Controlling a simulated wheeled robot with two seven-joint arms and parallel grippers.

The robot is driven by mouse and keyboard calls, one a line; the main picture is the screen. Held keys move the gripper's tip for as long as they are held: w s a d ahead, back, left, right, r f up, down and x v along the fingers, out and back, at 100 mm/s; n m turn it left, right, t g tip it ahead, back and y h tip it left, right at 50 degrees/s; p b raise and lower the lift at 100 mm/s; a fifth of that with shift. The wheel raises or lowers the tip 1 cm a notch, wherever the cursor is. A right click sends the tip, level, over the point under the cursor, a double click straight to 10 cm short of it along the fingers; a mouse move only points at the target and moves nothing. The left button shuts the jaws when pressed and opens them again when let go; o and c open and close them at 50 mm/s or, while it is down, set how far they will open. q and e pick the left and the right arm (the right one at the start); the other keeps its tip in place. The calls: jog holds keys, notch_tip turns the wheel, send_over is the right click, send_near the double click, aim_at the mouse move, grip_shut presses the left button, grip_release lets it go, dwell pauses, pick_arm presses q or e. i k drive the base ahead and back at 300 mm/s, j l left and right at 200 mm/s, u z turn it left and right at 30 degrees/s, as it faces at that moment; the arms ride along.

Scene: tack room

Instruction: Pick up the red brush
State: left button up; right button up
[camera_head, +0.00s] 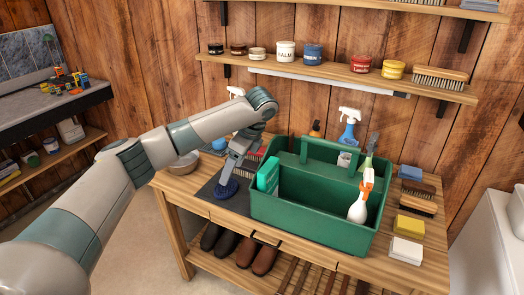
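A small red item (259,151), possibly the red brush, shows partly between my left gripper and the green caddy, near the back of the wooden table; its shape is mostly hidden. My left gripper (228,179) points down over the dark mat. My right gripper is not in view.
A green caddy (310,217) with a spray bottle (359,204) and a teal box (268,175) stands right of the gripper. A metal bowl (183,164) is at the left. Brushes and sponges (411,227) line the right edge. A shelf (335,72) with jars hangs above.

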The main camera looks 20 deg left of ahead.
aim_at(257, 157)
jog(key=i, duration=1.25)
